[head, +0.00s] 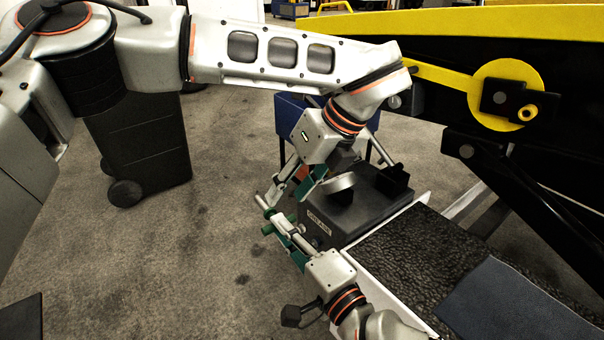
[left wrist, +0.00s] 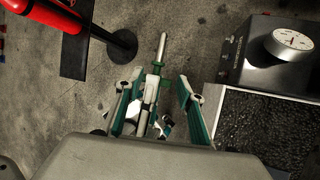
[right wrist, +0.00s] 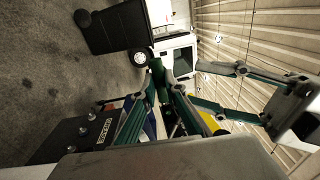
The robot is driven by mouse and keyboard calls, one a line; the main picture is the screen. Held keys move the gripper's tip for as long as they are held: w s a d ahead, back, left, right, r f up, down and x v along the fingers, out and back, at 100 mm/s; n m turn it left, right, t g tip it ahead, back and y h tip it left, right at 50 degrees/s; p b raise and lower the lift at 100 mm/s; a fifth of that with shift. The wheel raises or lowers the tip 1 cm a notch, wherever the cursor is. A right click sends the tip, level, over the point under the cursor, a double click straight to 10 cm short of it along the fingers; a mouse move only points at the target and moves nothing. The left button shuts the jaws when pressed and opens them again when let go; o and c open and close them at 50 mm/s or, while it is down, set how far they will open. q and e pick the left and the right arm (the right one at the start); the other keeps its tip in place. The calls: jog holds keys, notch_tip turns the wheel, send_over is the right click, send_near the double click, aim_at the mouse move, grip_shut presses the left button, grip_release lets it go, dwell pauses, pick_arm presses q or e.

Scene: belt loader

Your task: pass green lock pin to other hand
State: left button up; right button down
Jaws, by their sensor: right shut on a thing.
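The green lock pin (head: 278,222) is held between the fingertips of my right gripper (head: 280,228), above the floor left of the dark box. Its metal shaft and green collar show in the left wrist view (left wrist: 157,72), and its green end shows in the right wrist view (right wrist: 155,76). My right gripper is shut on it. My left gripper (head: 281,200) is close above the pin, fingers pointing down at it. In the left wrist view its fingers (left wrist: 158,90) stand apart on either side of the pin, with a gap showing. Exact contact is partly hidden.
A dark box with a label and round gauge (head: 338,187) stands right of the grippers. Beside it is a black textured belt (head: 410,255) with a pale edge. A yellow and black machine arm (head: 520,95) is behind. A wheeled bin (head: 140,140) stands on open floor at left.

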aim_at(274, 213)
pick_arm(q)
jog(key=shift+x, duration=2.7)
grip_shut()
pick_arm(e)
jog(key=c, duration=2)
grip_release()
jog(key=shift+r, duration=0.1)
